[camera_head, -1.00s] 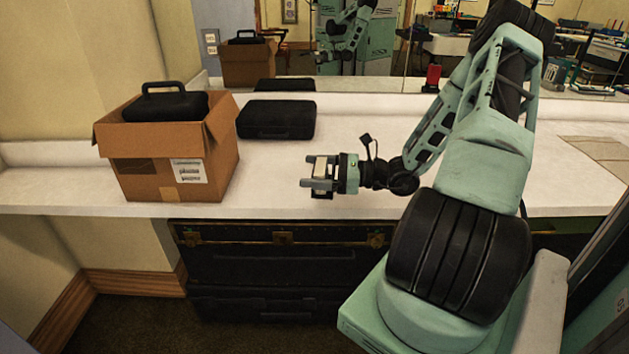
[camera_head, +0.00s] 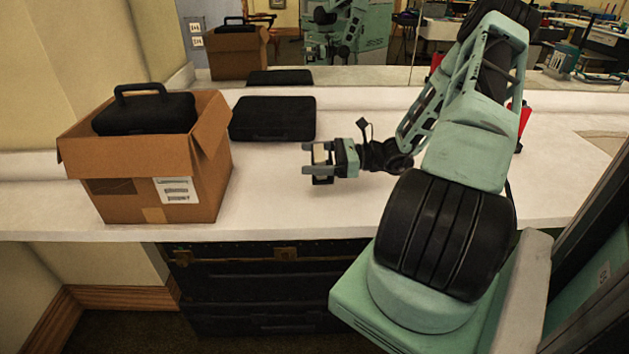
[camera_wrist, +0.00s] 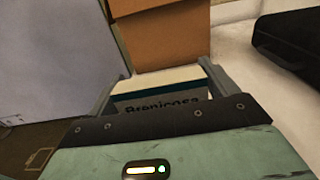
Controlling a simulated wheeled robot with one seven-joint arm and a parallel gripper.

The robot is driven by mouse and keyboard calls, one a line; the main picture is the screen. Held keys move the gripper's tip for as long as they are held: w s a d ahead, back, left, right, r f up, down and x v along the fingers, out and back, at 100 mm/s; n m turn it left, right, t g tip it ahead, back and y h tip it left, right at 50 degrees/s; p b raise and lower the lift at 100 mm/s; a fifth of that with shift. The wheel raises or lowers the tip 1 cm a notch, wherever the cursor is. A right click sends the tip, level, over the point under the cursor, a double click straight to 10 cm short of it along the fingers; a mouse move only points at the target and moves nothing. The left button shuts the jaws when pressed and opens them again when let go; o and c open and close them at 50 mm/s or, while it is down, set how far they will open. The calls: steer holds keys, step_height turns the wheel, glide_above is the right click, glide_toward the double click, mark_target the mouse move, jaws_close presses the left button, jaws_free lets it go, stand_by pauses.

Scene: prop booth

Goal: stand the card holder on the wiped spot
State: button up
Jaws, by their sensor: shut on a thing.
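My gripper (camera_head: 318,162) reaches left over the white counter (camera_head: 270,195), to the right of the cardboard box. It is shut on the card holder, whose pale top and dark lettered face (camera_wrist: 165,104) show between the fingers in the wrist view. In the head view the holder (camera_head: 322,157) is small and partly covered by the fingers. It looks held above the counter, but its exact height is hard to tell. I cannot make out a distinct wiped spot on the counter.
An open cardboard box (camera_head: 140,205) with a black case (camera_head: 145,113) in it stands on the left. A mirror backs the counter. A red thing (camera_head: 525,118) is partly hidden behind my arm. Bare counter surrounds my gripper.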

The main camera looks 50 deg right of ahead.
steer(key=shift+f, duration=3.05)
steer(key=o, duration=0.9)
steer(key=shift+f, duration=0.15)
steer(key=shift+r, duration=0.25)
steer(key=b+v, duration=0.1)
steer(key=v, duration=1.1)
steer(key=shift+f+b, duration=0.1)
steer(key=shift+b, duration=0.2)
